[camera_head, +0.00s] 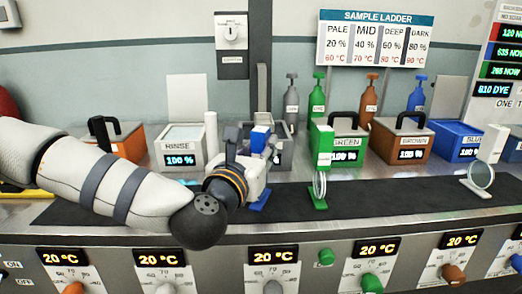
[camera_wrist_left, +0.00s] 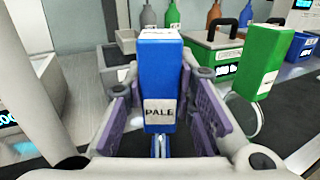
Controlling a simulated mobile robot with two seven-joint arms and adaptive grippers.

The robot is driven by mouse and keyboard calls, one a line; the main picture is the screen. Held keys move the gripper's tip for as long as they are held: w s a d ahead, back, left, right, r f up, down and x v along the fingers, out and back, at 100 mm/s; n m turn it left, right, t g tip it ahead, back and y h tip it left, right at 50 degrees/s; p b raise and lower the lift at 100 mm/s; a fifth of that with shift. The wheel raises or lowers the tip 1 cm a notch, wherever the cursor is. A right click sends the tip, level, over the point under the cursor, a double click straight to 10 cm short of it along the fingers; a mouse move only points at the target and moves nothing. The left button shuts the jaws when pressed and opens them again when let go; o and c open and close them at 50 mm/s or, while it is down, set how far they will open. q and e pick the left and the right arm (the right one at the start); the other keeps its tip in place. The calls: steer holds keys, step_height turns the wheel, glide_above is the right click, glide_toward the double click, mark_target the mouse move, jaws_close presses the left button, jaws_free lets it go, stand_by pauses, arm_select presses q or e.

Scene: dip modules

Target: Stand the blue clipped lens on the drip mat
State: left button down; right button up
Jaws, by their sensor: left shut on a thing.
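The blue clipped lens has a tall blue clip (camera_head: 262,137) labelled PALE, which also shows in the left wrist view (camera_wrist_left: 159,75). My left gripper (camera_head: 252,165) is shut on this clip, one finger on each side in the left wrist view (camera_wrist_left: 160,108). The clip is upright. Its lens is mostly hidden behind the gripper, and a blue foot (camera_head: 258,200) shows low over the dark drip mat (camera_head: 400,200). I cannot tell whether the foot touches the mat. My right gripper is not in view.
A green clipped lens (camera_head: 323,147) stands on the mat just right of my left gripper. A white clipped lens (camera_head: 481,176) stands at the far right. A rinse tank (camera_head: 180,145) and green (camera_head: 345,146), brown (camera_head: 400,141) and blue (camera_head: 455,138) tanks line the back.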

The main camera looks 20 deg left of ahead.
arm_select(q)
steer(key=shift+r, duration=0.15)
steer(key=c, duration=1.8)
jaws_free()
steer(key=shift+f, duration=0.3)
steer(key=o, duration=0.5)
steer(key=shift+r, duration=0.1)
steer(key=shift+c, duration=0.2)
